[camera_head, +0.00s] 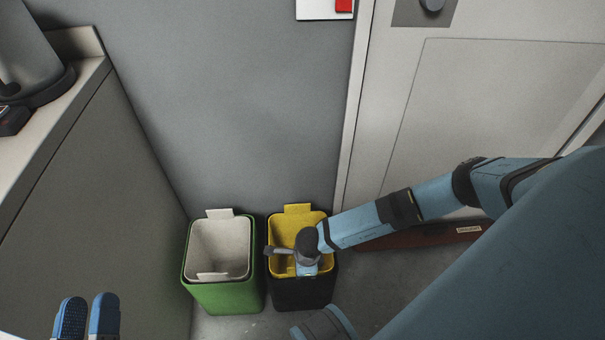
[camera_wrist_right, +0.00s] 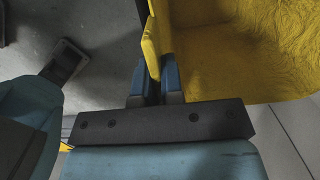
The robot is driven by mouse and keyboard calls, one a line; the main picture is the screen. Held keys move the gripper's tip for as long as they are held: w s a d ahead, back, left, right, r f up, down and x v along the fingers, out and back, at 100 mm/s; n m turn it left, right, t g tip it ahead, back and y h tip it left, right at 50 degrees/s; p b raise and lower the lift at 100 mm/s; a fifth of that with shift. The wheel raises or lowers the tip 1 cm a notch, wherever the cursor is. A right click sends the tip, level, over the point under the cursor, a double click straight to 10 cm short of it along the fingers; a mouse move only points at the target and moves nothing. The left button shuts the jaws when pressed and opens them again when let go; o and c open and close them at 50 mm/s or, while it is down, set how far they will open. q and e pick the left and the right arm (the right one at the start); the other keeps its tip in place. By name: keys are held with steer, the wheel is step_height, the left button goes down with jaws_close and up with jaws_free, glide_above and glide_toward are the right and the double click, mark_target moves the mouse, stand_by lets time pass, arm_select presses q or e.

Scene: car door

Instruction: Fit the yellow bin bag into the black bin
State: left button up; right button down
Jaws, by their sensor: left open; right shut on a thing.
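The black bin (camera_head: 303,293) stands on the floor against the back wall. The yellow bin bag (camera_head: 290,229) sits in its opening, and a yellow flap stands up at the back rim. The bag's yellow wall also fills the upper right of the right wrist view (camera_wrist_right: 225,60). My right gripper (camera_wrist_right: 156,80) is shut on a yellow edge of the bag at the front of the bin; my right wrist hides part of the bag in the head view. My left gripper (camera_head: 87,315) is open and empty at the lower left, away from the bins.
A green bin (camera_head: 225,297) with a white bag (camera_head: 219,249) in it stands close to the left of the black bin. A grey cabinet (camera_head: 95,200) is at the left. A door (camera_head: 490,110) is at the right. Some floor in front of the bins is clear.

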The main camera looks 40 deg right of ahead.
steer(key=shift+f, duration=0.15)
steer(key=c, duration=1.3)
jaws_free()
arm_select(q)
steer(key=shift+f, duration=0.1)
arm_select(e)
steer(key=shift+o, duration=0.2)
steer(key=shift+r, duration=0.35)
steer(key=r, duration=0.1)
steer(key=r+p, duration=0.1)
steer(key=shift+s+d+r, duration=0.1)
steer(key=shift+d+r, duration=0.1)
steer(key=shift+r, duration=0.2)
arm_select(q)
steer(key=f+y+p, duration=0.1)
steer(key=a+f+g+p, duration=0.1)
steer(key=f, duration=0.1)
steer(key=a+f+g+y+p, duration=0.1)
steer(key=shift+a+f+y, duration=0.1)
steer(key=shift+f+y, duration=0.2)
steer(key=shift+f, duration=0.1)
arm_select(e)
step_height(320, 180, up, 9)
steer(key=shift+s+d, duration=0.3)
steer(key=shift+d, duration=0.15)
